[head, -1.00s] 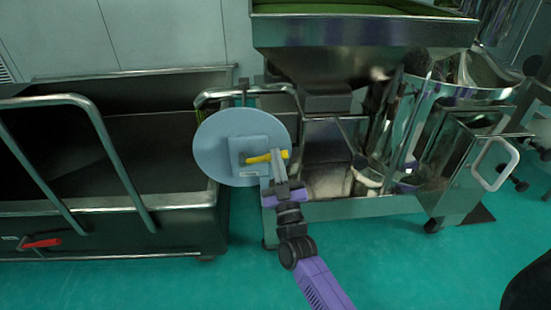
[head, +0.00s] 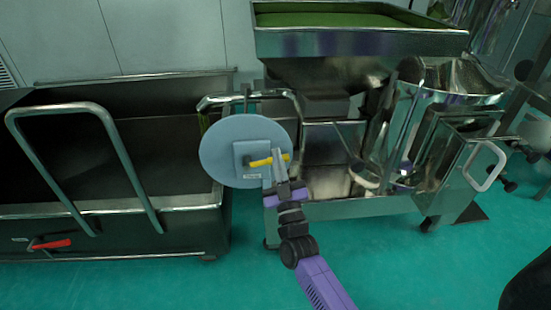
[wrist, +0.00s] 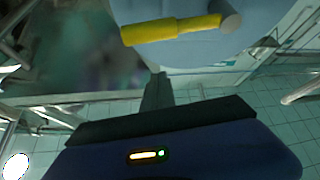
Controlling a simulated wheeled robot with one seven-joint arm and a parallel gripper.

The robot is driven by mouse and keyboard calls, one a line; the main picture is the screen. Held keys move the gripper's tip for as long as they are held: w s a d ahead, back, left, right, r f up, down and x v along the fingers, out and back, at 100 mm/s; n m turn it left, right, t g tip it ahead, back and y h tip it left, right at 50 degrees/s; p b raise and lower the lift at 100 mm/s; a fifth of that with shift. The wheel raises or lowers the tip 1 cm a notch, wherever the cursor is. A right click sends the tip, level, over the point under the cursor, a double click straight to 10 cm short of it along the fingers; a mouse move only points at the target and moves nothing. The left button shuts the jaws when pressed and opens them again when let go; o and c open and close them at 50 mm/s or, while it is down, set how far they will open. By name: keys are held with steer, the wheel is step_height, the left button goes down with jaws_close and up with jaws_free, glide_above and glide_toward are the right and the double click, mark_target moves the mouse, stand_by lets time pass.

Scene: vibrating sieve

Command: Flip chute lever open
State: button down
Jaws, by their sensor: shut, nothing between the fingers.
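A yellow lever handle (head: 264,161) lies almost level on a small grey box on a round blue-grey disc (head: 222,154). In the wrist view the yellow handle (wrist: 170,29) is at the top, with a grey round pivot at its right end. My gripper (head: 278,152) is at the handle's right part in the head view and hides some of it. In the wrist view my shut, empty gripper (wrist: 157,85) points up toward the handle, with a gap in the picture. I cannot tell whether they touch.
A steel cart (head: 110,225) with a bent rail and a red handle (head: 50,244) stands at left. The sieve machine (head: 360,42) with its green bed is at upper right. A steel bin (head: 450,165) is at right. The green floor (head: 410,265) in front is clear.

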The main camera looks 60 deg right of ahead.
steer(key=v, duration=0.8)
steer(key=shift+f+p, duration=0.3)
steer(key=shift+a, duration=0.1)
steer(key=s+a+n+t+y, duration=0.1)
steer(key=s+a+y, duration=0.25)
steer(key=a, duration=0.35)
steer(key=s+a+y, duration=0.3)
steer(key=a+y, duration=0.2)
steer(key=a, duration=0.2)
steer(key=s+a+r+n+g+y, duration=0.2)
steer(key=s+a+n+g+y, duration=0.2)
steer(key=s+a+y, duration=0.7)
steer(key=s+r+h+p, duration=0.1)
steer(key=s+r+p, duration=0.1)
steer(key=r+p, duration=0.9)
steer(key=s+a+r+h+p, duration=0.1)
steer(key=s+r+h+p, duration=0.1)
steer(key=r+p, duration=0.9)
steer(key=shift+s+a+r+p, duration=0.15)
steer(key=shift+s+a+p, duration=0.2)
steer(key=shift+s, duration=0.35)
